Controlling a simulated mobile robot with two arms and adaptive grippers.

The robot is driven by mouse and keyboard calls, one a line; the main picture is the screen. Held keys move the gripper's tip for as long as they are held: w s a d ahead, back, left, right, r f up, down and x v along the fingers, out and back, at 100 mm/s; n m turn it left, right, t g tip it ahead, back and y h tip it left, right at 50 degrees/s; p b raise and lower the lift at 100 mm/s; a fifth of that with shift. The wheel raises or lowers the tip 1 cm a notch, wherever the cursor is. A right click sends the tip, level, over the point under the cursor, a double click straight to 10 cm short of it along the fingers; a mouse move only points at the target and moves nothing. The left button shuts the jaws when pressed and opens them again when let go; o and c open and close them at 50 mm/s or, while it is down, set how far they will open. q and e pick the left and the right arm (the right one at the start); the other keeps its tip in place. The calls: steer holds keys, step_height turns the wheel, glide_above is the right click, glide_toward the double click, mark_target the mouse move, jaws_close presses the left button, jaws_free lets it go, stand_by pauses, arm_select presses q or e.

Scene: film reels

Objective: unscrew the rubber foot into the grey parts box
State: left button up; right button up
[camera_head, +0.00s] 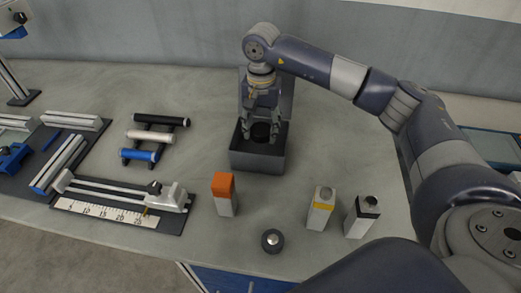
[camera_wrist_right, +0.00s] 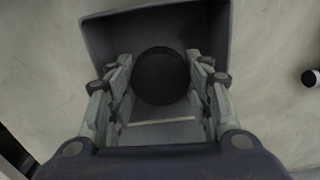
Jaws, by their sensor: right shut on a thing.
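My right gripper (camera_head: 261,135) points down into the grey parts box (camera_head: 257,162). It is shut on the round black rubber foot (camera_head: 261,130), which sits between its fingers, inside the box opening. In the right wrist view the foot (camera_wrist_right: 160,76) shows as a black disc between the two fingers, with the box walls (camera_wrist_right: 140,24) around it. I cannot tell whether the foot touches the box floor. My left gripper is not in view.
A dark round knob (camera_head: 272,240) lies near the front edge. A rack of rollers (camera_head: 152,138) and a ruler fixture (camera_head: 120,203) are left.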

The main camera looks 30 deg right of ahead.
mark_target(260, 147)
step_height(260, 147, down, 3)
steer(key=shift+r, duration=0.2)
steer(key=shift+w+a+f+p, duration=0.1)
steer(key=shift+f+p, duration=0.25)
steer(key=shift+f, duration=0.3)
step_height(260, 147, down, 2)
steer(key=shift+f+p, duration=0.15)
steer(key=shift+p, duration=0.15)
steer(key=shift+f, duration=0.4)
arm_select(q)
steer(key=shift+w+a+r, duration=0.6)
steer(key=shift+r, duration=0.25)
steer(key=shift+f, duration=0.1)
arm_select(e)
steer(key=shift+f+b, duration=0.2)
steer(key=shift+b, duration=0.1)
steer(key=o, duration=1.2)
steer(key=shift+c, duration=0.2)
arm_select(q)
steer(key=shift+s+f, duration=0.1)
